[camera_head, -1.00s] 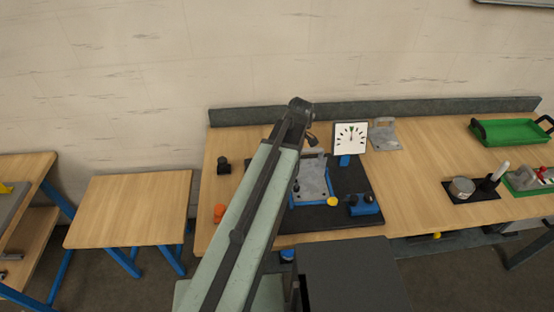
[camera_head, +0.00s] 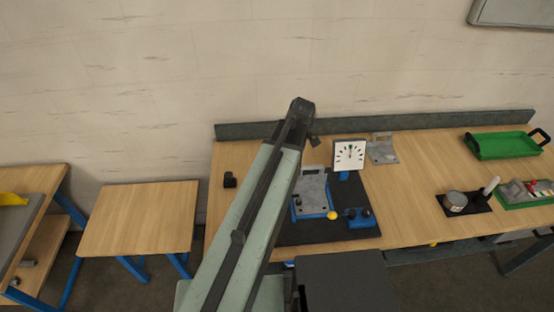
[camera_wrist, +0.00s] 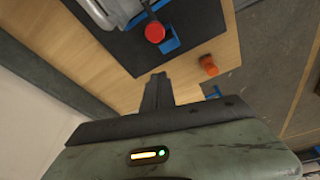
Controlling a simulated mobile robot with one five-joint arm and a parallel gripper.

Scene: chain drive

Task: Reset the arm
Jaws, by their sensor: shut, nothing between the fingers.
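My arm reaches up across the middle of the head view, in front of the workbench (camera_head: 420,190). My gripper (camera_wrist: 157,88) shows in the wrist view with its fingers together, nothing between them. It is apart from the bench items in that view. In the head view the gripper cannot be made out clearly; the arm hides part of the bench.
A grey plate fixture (camera_head: 312,190) and a dial gauge (camera_head: 349,155) stand around the black mat (camera_head: 300,234). A green tray (camera_head: 502,146) is at the back right. A small table (camera_head: 138,215) stands left. The wrist view shows a red knob (camera_wrist: 154,32) and orange piece (camera_wrist: 208,66).

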